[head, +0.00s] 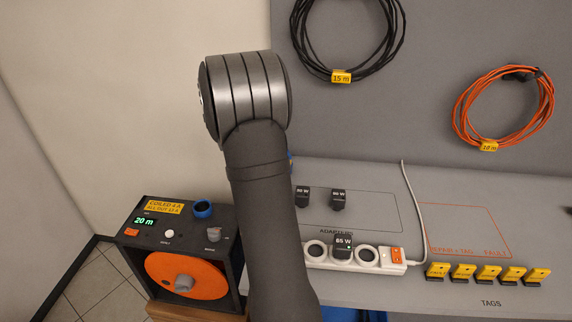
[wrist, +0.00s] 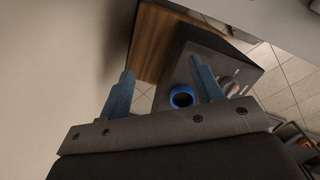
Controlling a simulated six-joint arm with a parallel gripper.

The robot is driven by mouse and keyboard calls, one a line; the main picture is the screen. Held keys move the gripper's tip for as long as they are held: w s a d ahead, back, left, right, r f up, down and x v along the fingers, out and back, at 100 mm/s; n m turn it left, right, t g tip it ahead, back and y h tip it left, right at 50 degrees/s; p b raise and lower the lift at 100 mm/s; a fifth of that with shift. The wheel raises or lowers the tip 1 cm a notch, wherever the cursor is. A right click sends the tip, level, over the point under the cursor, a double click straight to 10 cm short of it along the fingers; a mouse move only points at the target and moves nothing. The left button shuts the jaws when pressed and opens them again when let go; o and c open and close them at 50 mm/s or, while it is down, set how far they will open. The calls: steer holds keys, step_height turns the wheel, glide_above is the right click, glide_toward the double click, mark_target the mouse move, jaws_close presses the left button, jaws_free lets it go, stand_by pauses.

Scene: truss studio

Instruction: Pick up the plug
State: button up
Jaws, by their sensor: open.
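A short blue round piece with a dark centre (head: 203,208), which may be the plug, sits on top of the cable reel box at the lower left. It also shows in the wrist view (wrist: 182,97), close to the right finger in the picture. My gripper (wrist: 161,65) is open, its two blue fingers spread with nothing held between them. The fingers appear apart from the blue piece, but the exact gap is hard to tell. In the head view my arm hides the gripper.
The reel box (head: 234,268) has an orange reel, a display and knobs. On the grey bench, a white power strip (head: 382,266) holds a 65 W adapter (head: 342,246); two adapters lie behind. Yellow tags (head: 488,273) stand right. Coiled cables (head: 503,108) hang on the panel.

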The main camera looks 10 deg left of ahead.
steer(key=w+d+r+n+h, duration=0.1)
steer(key=w+d+r+n, duration=0.2)
steer(key=w+d+r, duration=0.65)
steer(key=shift+t, duration=0.3)
steer(key=x, duration=1.7)
steer(key=shift+s+d+f, duration=0.1)
steer(key=shift+d+f, duration=0.1)
steer(key=shift+d, duration=0.1)
steer(key=c, duration=1.1)
